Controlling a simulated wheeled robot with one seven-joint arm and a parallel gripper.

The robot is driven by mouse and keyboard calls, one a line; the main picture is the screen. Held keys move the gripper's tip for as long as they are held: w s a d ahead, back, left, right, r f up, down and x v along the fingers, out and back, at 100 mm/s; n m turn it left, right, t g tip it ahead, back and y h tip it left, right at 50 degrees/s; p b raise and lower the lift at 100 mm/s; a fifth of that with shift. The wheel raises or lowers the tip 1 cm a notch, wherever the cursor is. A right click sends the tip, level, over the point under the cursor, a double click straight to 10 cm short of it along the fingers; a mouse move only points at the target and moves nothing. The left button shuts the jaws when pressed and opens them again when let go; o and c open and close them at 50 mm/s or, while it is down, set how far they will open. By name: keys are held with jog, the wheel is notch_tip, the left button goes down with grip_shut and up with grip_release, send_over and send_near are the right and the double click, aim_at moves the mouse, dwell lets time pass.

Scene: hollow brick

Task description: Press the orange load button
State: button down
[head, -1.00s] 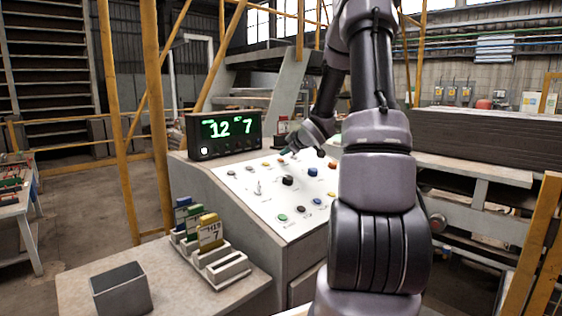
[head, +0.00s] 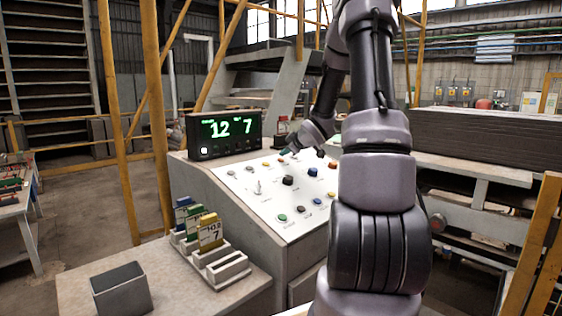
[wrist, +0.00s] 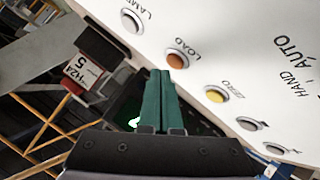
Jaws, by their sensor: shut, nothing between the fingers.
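The orange load button (wrist: 176,60) sits on the white control panel, with the word LOAD printed beside it in the wrist view. My gripper (wrist: 161,74) has green fingers pressed together, with nothing between them. In the wrist view the fingertips appear just below the orange button, overlapping its lower edge; I cannot tell whether they touch it. In the head view my gripper (head: 290,150) is over the far edge of the control panel (head: 250,205), partly hidden by my arm.
A yellow ZERO button (wrist: 216,94) and a white LAMP button (wrist: 131,21) flank the orange one. A display (head: 224,133) reads 12 and 7. A card rack (head: 222,267) and a grey bin (head: 121,289) stand on the front ledge.

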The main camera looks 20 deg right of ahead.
jog(key=shift+w+f, duration=0.1)
jog(key=shift+f, duration=0.2)
jog(key=shift+f, duration=0.4)
dwell(0.5)
jog(key=shift+r, duration=0.8)
jog(key=shift+s+d+r, duration=0.1)
jog(key=shift+s+r, duration=0.15)
jog(key=shift+r, duration=0.55)
jog(key=shift+s+d+r, duration=0.1)
jog(key=shift+s+r, duration=0.2)
jog(key=shift+r, duration=0.5)
jog(key=shift+s+d+r, duration=0.1)
jog(key=shift+s+r, duration=0.15)
jog(key=shift+r, duration=0.55)
jog(key=shift+a, duration=0.1)
